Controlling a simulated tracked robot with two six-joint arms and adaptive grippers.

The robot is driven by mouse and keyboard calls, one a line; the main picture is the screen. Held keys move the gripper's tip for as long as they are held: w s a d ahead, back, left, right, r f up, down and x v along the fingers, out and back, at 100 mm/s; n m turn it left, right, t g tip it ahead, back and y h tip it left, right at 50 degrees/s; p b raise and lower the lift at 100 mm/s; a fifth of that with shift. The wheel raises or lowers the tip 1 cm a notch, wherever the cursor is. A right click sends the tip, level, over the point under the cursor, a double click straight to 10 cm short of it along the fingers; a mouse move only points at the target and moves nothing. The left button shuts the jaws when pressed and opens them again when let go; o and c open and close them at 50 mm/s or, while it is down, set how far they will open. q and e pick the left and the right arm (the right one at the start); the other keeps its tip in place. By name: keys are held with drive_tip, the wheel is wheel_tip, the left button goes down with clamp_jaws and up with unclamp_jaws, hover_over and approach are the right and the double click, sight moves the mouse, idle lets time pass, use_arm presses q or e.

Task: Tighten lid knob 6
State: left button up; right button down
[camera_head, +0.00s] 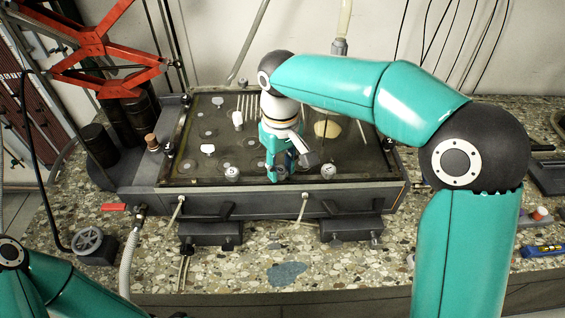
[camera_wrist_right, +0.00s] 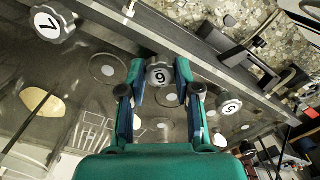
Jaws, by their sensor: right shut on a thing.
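Lid knob 6 (camera_wrist_right: 158,75) is a pale scalloped knob marked 6 at the lid's near edge. My right gripper (camera_wrist_right: 160,70) has its two fingers around it, one on each side, shut on it. In the head view my right gripper (camera_head: 277,173) points down at the near edge of the tank lid (camera_head: 185,160), and its fingers hide the knob there. Knob 7 (camera_wrist_right: 50,24) and knob 5 (camera_wrist_right: 230,103) stand on either side of knob 6 in the wrist view. My left arm shows only at the lower left; its gripper is out of view.
A pale knob (camera_head: 232,174) stands left of my right gripper at the lid's near edge. A cork-topped bottle (camera_head: 152,142) is left of the lid. A handwheel (camera_head: 88,241) and hose (camera_head: 129,262) lie front left. Stone countertop (camera_head: 240,262) in front is partly clear.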

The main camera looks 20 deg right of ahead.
sight(281, 170)
drive_tip(key=m, duration=0.4)
drive_tip(key=shift+m, duration=0.3)
drive_tip(key=m, duration=0.4)
drive_tip(key=shift+m+p, duration=0.35)
drive_tip(key=shift+m, duration=0.05)
drive_tip(key=shift+w, duration=0.1)
drive_tip(key=c, duration=0.8)
unclamp_jaws()
drive_tip(key=shift+r, duration=0.1)
wheel_tip(281, 170, up, 12)
drive_tip(key=shift+f, duration=0.15)
